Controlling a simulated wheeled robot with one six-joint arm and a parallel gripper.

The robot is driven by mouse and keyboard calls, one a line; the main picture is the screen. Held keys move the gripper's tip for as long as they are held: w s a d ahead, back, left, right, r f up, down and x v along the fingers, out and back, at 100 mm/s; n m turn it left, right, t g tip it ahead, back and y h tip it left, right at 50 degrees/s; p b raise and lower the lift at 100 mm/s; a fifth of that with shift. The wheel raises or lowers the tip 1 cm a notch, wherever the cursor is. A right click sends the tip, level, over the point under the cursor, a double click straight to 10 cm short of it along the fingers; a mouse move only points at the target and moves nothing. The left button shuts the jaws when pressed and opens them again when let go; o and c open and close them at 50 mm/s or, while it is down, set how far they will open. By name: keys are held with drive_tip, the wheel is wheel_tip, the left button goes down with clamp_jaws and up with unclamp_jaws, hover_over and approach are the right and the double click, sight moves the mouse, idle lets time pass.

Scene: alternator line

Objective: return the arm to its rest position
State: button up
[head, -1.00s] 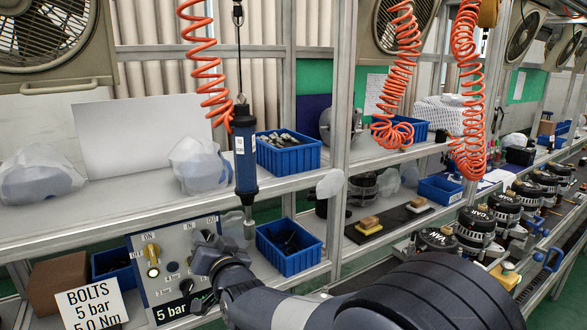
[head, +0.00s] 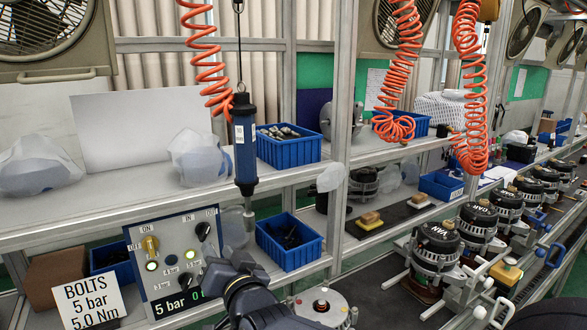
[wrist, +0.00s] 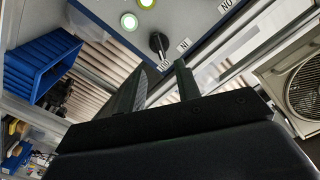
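My gripper (head: 222,268) is at the lower middle of the head view, in front of the lower right of the control panel (head: 148,288). In the wrist view its two dark fingers (wrist: 163,78) stand apart with nothing seen between them, so it is open and empty. The panel's black knob (wrist: 158,44) shows just beyond the fingertips; I cannot tell the exact gap. My arm hides part of the "5 bar" display (head: 178,304).
A blue screwdriver tool (head: 244,145) hangs above my gripper on a cable. A blue bin (head: 290,258) stands right of the panel, and a "BOLTS" sign (head: 90,296) left of it. An alternator (head: 434,250) and several others line the right. A round metal part (head: 322,306) sits low.

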sight(206, 230)
drive_tip(key=p+x, duration=0.1)
drive_tip(key=x, duration=0.6)
drive_tip(key=shift+w+a+r, duration=0.15)
drive_tip(key=shift+w+a, duration=0.05)
drive_tip(key=shift+w, duration=0.15)
drive_tip(key=shift+w+a+r+p, duration=0.15)
drive_tip(key=shift+p, duration=0.6)
drive_tip(key=shift+n+p, duration=0.5)
drive_tip(key=shift+p, duration=0.4)
drive_tip(key=n+p, duration=0.1)
drive_tip(key=p, duration=0.3)
drive_tip(key=shift+n, duration=0.4)
drive_tip(key=shift+p, duration=0.5)
